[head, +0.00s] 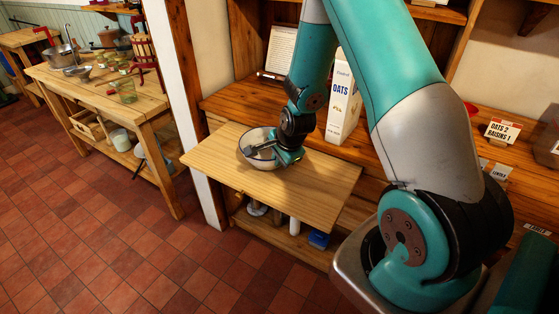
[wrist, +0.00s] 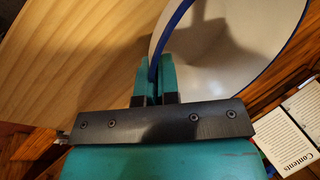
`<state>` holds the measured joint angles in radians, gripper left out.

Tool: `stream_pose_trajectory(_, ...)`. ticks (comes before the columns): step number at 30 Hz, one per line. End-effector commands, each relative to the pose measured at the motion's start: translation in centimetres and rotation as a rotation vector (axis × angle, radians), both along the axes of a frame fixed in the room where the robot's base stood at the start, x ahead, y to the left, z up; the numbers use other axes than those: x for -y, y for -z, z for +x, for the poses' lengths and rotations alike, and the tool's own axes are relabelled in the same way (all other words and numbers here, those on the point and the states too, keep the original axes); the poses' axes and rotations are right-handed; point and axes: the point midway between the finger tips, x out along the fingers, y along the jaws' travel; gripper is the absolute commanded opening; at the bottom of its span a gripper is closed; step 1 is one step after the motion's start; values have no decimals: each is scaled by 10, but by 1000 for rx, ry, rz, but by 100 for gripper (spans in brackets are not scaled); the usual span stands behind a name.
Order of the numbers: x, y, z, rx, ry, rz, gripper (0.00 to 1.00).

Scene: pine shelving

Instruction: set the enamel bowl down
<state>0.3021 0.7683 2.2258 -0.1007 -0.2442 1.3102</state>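The enamel bowl (head: 249,140) is white with a blue rim. It is at the left part of the pale pull-out board (head: 315,182), upright or nearly so. In the wrist view the bowl (wrist: 245,35) fills the upper right, and its rim passes between the two teal fingers. My gripper (head: 273,151) is shut on this rim, as the wrist view shows at the fingertips (wrist: 154,72). The bowl's near right side is hidden behind my gripper. I cannot tell whether its base touches the board or is slightly above it.
A white oats box (head: 343,98) stands behind the board on the shelf, right of my wrist. A printed sheet (head: 280,48) leans at the back. The board's middle and right are clear. Several items sit beneath it. A wooden bench (head: 88,90) stands at left.

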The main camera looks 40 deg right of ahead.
Motion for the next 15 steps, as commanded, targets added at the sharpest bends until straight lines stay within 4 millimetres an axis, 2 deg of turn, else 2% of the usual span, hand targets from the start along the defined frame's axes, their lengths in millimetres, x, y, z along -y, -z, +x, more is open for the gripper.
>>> stream_pose_trajectory(3,0,10,0,0,0,0,0)
stream_pose_trajectory(14,0,15,0,2,0,0,0)
stream_pose_trajectory(15,0,14,0,1,0,0,12)
